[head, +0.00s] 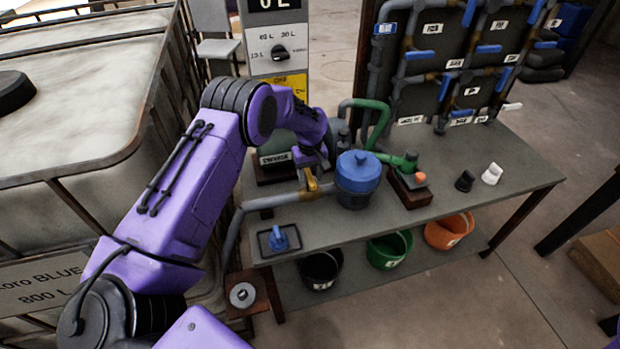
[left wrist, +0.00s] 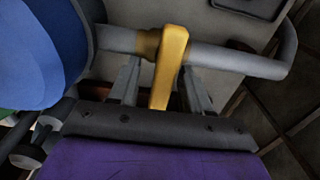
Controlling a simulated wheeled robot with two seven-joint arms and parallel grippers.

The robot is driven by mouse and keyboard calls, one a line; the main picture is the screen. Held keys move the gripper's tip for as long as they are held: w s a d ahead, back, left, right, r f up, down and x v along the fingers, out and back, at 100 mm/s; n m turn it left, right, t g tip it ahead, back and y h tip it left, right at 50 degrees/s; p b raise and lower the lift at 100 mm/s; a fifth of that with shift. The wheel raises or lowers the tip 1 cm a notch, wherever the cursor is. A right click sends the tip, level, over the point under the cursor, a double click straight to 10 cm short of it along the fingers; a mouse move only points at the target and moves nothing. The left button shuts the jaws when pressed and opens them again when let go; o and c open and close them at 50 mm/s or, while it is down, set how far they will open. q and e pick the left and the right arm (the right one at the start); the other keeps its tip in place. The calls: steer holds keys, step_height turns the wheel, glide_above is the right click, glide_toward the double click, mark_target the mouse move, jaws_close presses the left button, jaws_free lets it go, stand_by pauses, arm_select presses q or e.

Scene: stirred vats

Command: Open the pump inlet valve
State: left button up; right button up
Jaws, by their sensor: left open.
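The pump inlet valve shows as a yellow lever (head: 312,182) on a grey pipe (head: 285,199), left of a blue-lidded pot (head: 358,172). In the left wrist view the lever (left wrist: 170,60) stands across the pipe (left wrist: 235,60), roughly at right angles to it. My left gripper (head: 311,166) is at the lever from above. In the wrist view its two fingers (left wrist: 160,86) are apart, one on each side of the lever, with gaps visible. The fingertips are partly hidden behind the wrist in the head view. My right gripper is not in view.
A pump with green pipes (head: 376,120) stands behind the pot. A blue valve piece in a tray (head: 278,238) is at the bench's near left. A black cup (head: 464,181) and a white cup (head: 492,173) stand right. A large tank (head: 70,90) is left. Buckets sit below.

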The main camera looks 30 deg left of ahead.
arm_select(q)
steer(key=shift+s+f, duration=0.1)
steer(key=shift+f, duration=0.55)
steer(key=shift+s+f, duration=0.25)
steer(key=shift+f, duration=0.1)
steer(key=shift+w+f, duration=0.1)
steer(key=shift+f, duration=0.05)
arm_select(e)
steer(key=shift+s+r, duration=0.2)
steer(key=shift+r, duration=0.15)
arm_select(q)
jaws_close()
